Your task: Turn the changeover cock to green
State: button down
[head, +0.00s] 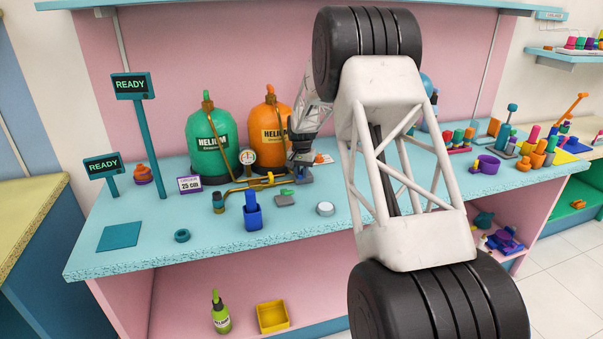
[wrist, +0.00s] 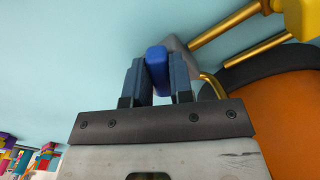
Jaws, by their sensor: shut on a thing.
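My gripper (wrist: 157,82) is shut on a blue block-like handle (wrist: 157,62), with one dark finger on each side of it. In the head view my gripper (head: 302,172) is low over the bench beside the orange tank, and its fingertips are hard to make out. Brass pipework (head: 243,187) with a yellow piece (head: 270,177) runs in front of the green helium tank (head: 208,148) and the orange helium tank (head: 270,120). The wrist view shows a brass pipe (wrist: 225,24) between a grey part behind the blue handle and the yellow piece (wrist: 301,18). I cannot tell which part is the cock.
A round gauge (head: 247,157) stands between the tanks. A blue holder (head: 253,212), a grey plate with a green piece (head: 285,199) and a white disc (head: 325,208) are near the front. Two READY signs (head: 131,86) stand at left.

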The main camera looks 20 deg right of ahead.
aim_at(301, 173)
jog(key=c, duration=1)
grip_release()
jog(key=shift+r, duration=0.1)
jog(key=shift+r, duration=3.85)
